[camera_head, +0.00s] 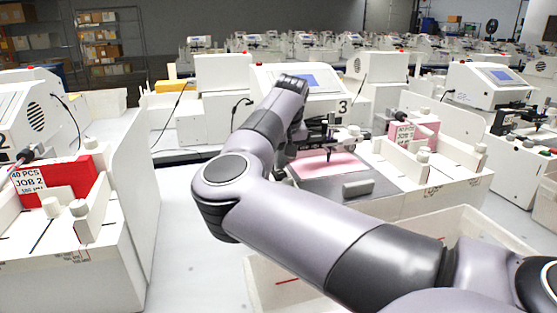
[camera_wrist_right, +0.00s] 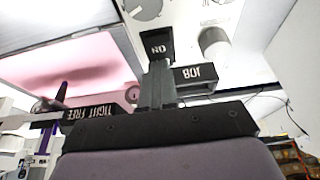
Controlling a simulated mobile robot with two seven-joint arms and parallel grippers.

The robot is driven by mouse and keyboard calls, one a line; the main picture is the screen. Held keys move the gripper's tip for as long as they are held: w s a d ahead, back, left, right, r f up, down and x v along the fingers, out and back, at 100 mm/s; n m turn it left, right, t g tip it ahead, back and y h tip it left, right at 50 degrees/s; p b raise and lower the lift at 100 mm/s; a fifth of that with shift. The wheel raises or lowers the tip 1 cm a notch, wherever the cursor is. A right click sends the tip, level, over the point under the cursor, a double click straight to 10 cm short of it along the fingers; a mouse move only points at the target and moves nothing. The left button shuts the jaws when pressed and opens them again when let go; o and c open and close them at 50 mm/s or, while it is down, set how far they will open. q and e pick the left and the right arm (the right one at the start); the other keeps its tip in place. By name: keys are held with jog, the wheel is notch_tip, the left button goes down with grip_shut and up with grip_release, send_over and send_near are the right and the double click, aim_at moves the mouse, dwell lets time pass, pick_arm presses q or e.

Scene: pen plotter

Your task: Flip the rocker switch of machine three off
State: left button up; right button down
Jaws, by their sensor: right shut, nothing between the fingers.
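Machine three (camera_head: 300,85), white with a screen and the number 3, stands mid-picture in the head view, partly behind my right arm. In the right wrist view, a black rocker switch (camera_wrist_right: 158,43) marked ON sits on a white panel, its lettering upside down. My right gripper (camera_wrist_right: 158,68) is shut and empty, with its fingertips at the lower edge of the switch. I cannot tell whether they touch it. In the head view my right arm hides most of that gripper. My left gripper is not in view.
A pink sheet (camera_head: 335,166) lies on the machine's bed. Machine two (camera_head: 25,110) and a red job card (camera_head: 65,180) stand at left. A white bin (camera_head: 262,285) is below my arm.

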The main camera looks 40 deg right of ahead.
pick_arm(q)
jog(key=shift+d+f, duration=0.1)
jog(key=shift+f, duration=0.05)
pick_arm(e)
jog(key=shift+s+a+f, duration=0.15)
jog(key=shift+f, duration=0.2)
jog(key=shift+s+a+f+b, duration=0.1)
jog(key=shift+s+a+b, duration=0.1)
jog(key=shift+s+b, duration=0.15)
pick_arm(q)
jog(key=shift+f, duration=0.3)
pick_arm(e)
jog(key=shift+s+a, duration=0.1)
jog(key=shift+s, duration=0.2)
